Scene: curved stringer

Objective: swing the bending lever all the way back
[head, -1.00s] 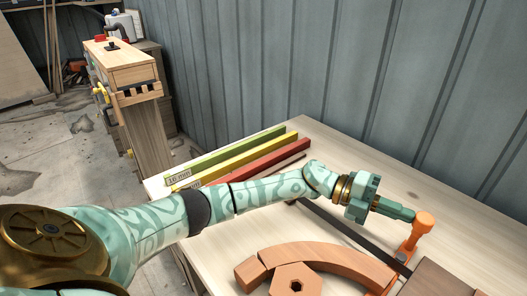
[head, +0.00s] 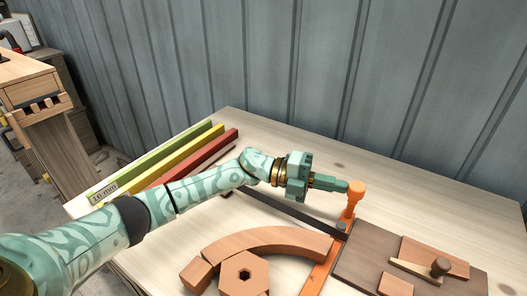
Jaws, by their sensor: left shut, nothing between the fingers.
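The bending lever is orange, with an upright handle (head: 354,198) and a flat arm (head: 319,276) running toward the near edge of the picture. My left gripper (head: 345,185) is shut and empty. Its fingertips are at the left side of the handle's top, touching it or very close; I cannot tell which. A dark flat strip (head: 285,207) lies from the left to the foot of the handle. A curved wooden former (head: 270,240) and a hexagonal wooden block (head: 243,275) are left of the lever arm. My right gripper is out of view.
A brown board (head: 365,258) with a wooden clamp piece and peg (head: 440,266) lies right of the lever. Green (head: 160,160), yellow (head: 175,165) and red (head: 205,155) bars lie at the table's left. The far right table is clear, before a corrugated wall.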

